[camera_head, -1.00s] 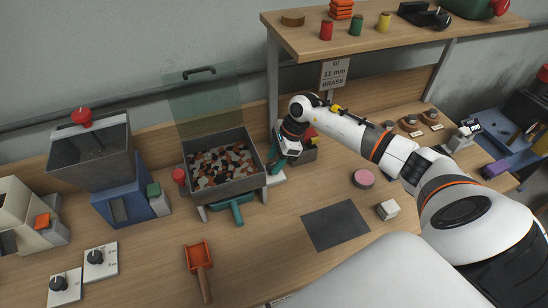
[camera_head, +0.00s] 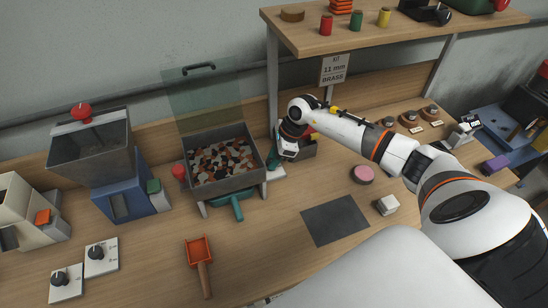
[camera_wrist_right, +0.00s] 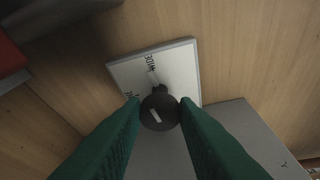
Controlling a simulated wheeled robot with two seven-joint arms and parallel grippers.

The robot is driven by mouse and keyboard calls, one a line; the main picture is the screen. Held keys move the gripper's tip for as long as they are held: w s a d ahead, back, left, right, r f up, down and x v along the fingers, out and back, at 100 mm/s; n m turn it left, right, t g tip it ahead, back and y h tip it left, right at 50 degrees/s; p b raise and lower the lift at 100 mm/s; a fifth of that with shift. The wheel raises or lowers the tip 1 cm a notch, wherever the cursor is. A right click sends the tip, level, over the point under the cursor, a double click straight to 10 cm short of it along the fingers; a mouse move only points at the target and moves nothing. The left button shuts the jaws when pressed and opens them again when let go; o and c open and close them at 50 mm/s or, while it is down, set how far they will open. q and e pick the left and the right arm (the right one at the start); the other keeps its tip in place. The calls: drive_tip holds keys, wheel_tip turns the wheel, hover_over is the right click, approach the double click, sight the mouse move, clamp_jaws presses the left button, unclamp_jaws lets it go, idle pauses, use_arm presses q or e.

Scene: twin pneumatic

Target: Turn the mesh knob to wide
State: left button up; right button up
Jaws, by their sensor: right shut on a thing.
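The mesh knob (camera_wrist_right: 158,112) is a dark round knob with a white line on top, on a white plate (camera_wrist_right: 182,70) in the right wrist view. The plate has lettering that reads WIDE beside a pale mark; other lettering is partly hidden. The white line slants toward the upper left and lower right. My right gripper (camera_wrist_right: 160,110) is shut on the knob, with a green finger on each side. In the head view the right gripper (camera_head: 274,160) is low beside the chip-filled tray, and the knob is hidden there. My left gripper is not in view.
The metal tray of coloured chips (camera_head: 255,180) stands left of my right gripper, with a raised clear lid behind it. A shelf (camera_head: 360,45) overhangs at the back. Two dial plates (camera_head: 113,268) are at the lower left. A grey mat (camera_head: 335,221) lies in front.

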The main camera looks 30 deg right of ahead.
drive_tip(key=shift+m, duration=0.8)
drive_tip(key=o, duration=1)
drive_tip(key=shift+s+t, duration=0.1)
drive_tip(key=shift+t, duration=0.2)
drive_tip(key=shift+r, duration=0.15)
drive_tip(key=shift+d+r, duration=0.15)
drive_tip(key=shift+r, duration=0.15)
drive_tip(key=b+v, duration=0.3)
drive_tip(key=v, duration=0.8)
drive_tip(key=shift+r+b, duration=0.1)
drive_tip(key=shift+b, duration=0.3)
